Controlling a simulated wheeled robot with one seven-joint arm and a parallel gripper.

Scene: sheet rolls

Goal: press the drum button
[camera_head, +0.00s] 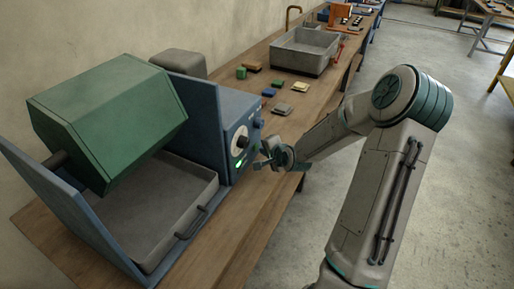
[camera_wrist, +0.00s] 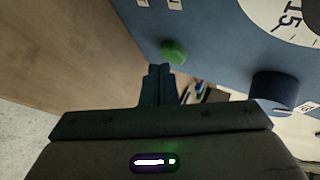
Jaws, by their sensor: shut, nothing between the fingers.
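The green six-sided drum (camera_head: 115,115) hangs in a blue frame above a grey tray (camera_head: 160,232). The control panel (camera_head: 224,160) is on the blue box at the drum's right; it carries a white dial (camera_head: 239,139). A round green button (camera_wrist: 174,52) sticks out of the blue panel in the wrist view, near a dark knob (camera_wrist: 275,91) and the dial. My gripper (camera_wrist: 158,70) is shut and empty. Its fingertips are just below the green button in the picture; I cannot tell whether they touch it. In the head view my gripper (camera_head: 264,155) is beside the panel's face.
The wooden bench (camera_head: 262,215) runs along the wall. Several small coloured blocks (camera_head: 269,92) and a grey basin (camera_head: 306,50) stand farther along it. A grey box (camera_head: 178,63) stands behind the machine. The floor at right is open.

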